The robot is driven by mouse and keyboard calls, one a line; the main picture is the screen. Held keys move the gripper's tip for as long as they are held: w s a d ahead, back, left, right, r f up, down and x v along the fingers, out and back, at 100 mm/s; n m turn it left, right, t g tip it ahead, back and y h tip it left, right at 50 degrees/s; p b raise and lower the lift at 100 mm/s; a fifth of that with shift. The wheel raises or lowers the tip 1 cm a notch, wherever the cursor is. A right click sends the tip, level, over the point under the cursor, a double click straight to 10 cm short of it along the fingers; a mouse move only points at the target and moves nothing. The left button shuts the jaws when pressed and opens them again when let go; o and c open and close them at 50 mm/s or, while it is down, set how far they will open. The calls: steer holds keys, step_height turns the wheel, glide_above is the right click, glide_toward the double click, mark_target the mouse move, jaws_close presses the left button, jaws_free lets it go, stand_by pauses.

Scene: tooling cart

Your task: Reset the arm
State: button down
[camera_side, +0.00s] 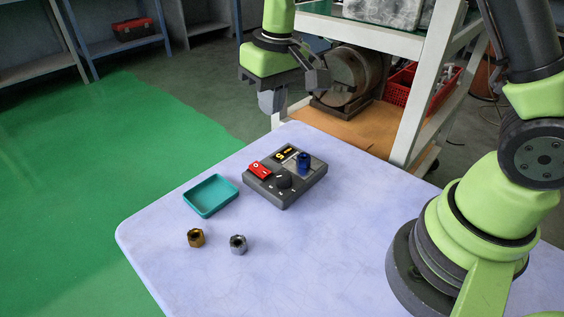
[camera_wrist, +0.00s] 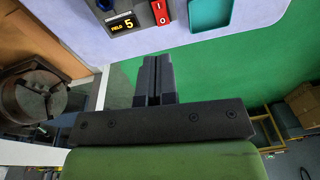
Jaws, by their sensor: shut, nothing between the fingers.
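My gripper (camera_side: 270,100) hangs from my arm at the upper middle of the side view, raised and apart from everything on the table. In the wrist view its two dark fingers (camera_wrist: 155,78) are together, with nothing between them. The task names no object. A dark grey control box (camera_side: 284,201) sits on the table, with a red rocker switch (camera_side: 260,170), a black knob (camera_side: 284,181), a small yellow display and a blue piece (camera_side: 303,162) on top.
The pale table (camera_side: 310,260) also holds a teal tray (camera_side: 211,195), empty, a brass nut-like part (camera_side: 196,237) and a steel one (camera_side: 238,244). A white-framed cart (camera_side: 420,95) with a round metal chuck (camera_side: 350,78) and a red basket (camera_side: 407,90) stands behind. The table's front is mostly bare.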

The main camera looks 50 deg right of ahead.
steer(key=s+d+r+m+t, duration=0.1)
steer(key=s+r+m+t, duration=0.15)
steer(key=s+r, duration=0.75)
steer(key=s+r+t+y, duration=0.1)
steer(key=s+r+t, duration=0.1)
steer(key=s, duration=0.7)
steer(key=shift+s+d+r+m+t, duration=0.25)
steer(key=shift+r+m+t, duration=0.1)
steer(key=shift+t, duration=0.3)
